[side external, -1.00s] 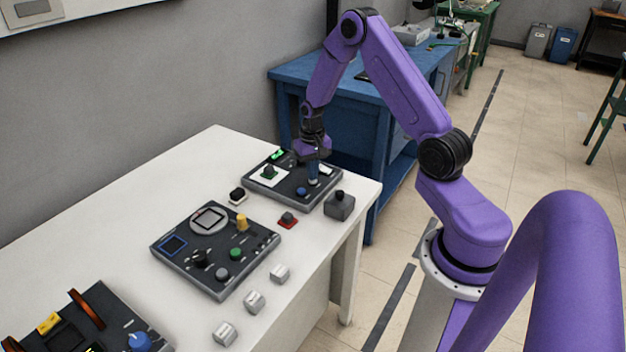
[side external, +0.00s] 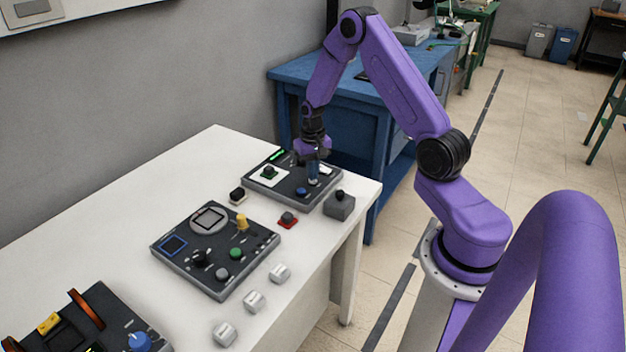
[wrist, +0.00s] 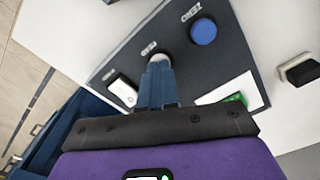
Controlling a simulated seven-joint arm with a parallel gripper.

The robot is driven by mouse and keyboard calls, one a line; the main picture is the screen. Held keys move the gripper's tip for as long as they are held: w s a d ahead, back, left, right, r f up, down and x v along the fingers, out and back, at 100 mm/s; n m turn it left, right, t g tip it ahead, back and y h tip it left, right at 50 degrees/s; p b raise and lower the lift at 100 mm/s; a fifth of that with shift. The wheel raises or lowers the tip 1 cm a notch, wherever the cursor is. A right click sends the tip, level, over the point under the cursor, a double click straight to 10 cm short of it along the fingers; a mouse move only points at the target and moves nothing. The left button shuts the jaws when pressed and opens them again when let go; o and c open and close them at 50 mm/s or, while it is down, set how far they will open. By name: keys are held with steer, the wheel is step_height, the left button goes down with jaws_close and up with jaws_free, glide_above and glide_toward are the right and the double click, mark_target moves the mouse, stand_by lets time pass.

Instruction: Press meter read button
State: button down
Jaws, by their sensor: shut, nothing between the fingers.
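The far dark panel (side external: 318,194) lies on the white bench and carries several controls. My gripper (side external: 313,184) is shut and empty, pointing down over this panel. In the wrist view, the fingertips (wrist: 160,62) are at a round pale grey button (wrist: 163,57) and cover part of it; contact is hard to tell. A blue round button (wrist: 203,31) is beside it, and it also shows in the side view (side external: 301,192). A white rocker switch (wrist: 123,91) is on the other side.
A green-lit display (side external: 277,155) and a knob on a white plate (side external: 269,174) share the far panel. A grey box with a black button (side external: 339,205) stands close by. A second panel (side external: 216,252) with a round dial lies nearer.

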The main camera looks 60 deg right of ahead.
steer(key=shift+r, duration=2.85)
steer(key=shift+a, duration=0.1)
steer(key=s+a+r+n, duration=0.4)
steer(key=a+r, duration=0.1)
steer(key=a, duration=0.5)
steer(key=s+a+r+n, duration=0.4)
steer(key=a, duration=0.6)
steer(key=s+a+r+n, duration=0.2)
steer(key=s+n, duration=0.3)
steer(key=s, duration=0.5)
steer(key=s+a+r+n, duration=0.2)
steer(key=s+n, duration=0.3)
steer(key=s, duration=0.6)
steer(key=shift+s+a+r+n, duration=0.2)
steer(key=shift+a+r+n, duration=0.1)
steer(key=shift+a+r, duration=0.15)
